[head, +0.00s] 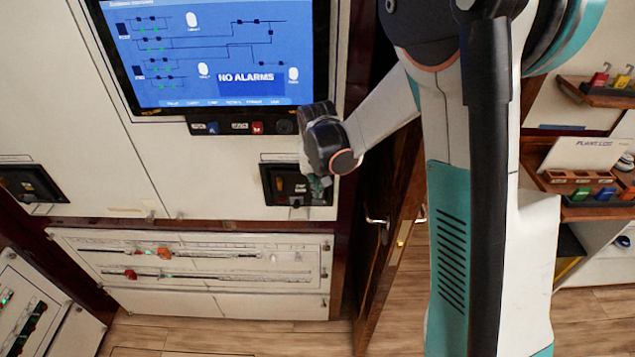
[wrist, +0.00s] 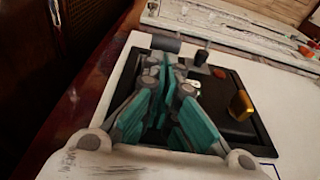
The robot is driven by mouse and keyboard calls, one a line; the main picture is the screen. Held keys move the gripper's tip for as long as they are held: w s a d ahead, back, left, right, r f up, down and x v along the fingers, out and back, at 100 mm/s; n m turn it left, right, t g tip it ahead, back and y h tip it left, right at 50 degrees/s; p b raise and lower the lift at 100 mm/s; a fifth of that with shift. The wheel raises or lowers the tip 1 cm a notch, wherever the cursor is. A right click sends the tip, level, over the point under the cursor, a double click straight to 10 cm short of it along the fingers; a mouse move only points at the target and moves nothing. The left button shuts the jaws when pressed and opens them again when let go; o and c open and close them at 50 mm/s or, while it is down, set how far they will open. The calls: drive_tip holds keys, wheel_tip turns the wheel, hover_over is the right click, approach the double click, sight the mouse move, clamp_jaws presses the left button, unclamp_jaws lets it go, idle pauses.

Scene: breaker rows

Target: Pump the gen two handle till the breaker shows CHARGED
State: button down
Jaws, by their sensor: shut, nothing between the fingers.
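A dark knob (wrist: 201,56), a red button (wrist: 218,72) and a gold block (wrist: 240,106) also show on the unit. I cannot read its label or any charge flag.
A second black breaker unit (head: 32,184) is at the far left. A screen (head: 215,50) reading NO ALARMS hangs above. A lower panel (head: 190,272) has red handles and lights. A wooden door (head: 388,225) with a metal handle stands right of the cabinet, close to my arm.

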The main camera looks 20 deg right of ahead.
sight(317, 204)
drive_tip(key=shift+s, duration=0.1)
drive_tip(key=shift+s+a+f+t+b, duration=0.15)
drive_tip(key=shift+s+t+b, duration=0.2)
drive_tip(key=shift+b, duration=0.25)
drive_tip(key=shift+s+a+f+t+h+b, duration=0.15)
drive_tip(key=shift+s+f+t+h+b, duration=0.2)
drive_tip(key=shift+t+b, duration=0.35)
drive_tip(key=shift+s+b, duration=0.25)
drive_tip(key=shift+b, duration=0.05)
drive_tip(key=shift+s+a+f+t+h+b, duration=0.3)
drive_tip(key=shift+s+t+b, duration=0.25)
drive_tip(key=shift+t+b, duration=0.35)
drive_tip(key=shift+s+a+f+t+h+b, duration=0.15)
drive_tip(key=shift+s+f+t+b, duration=0.35)
drive_tip(key=shift+b, duration=0.6)
drive_tip(key=shift+s+f+b, duration=0.1)
drive_tip(key=shift+s+b, duration=0.1)
drive_tip(key=shift+b, duration=0.15)
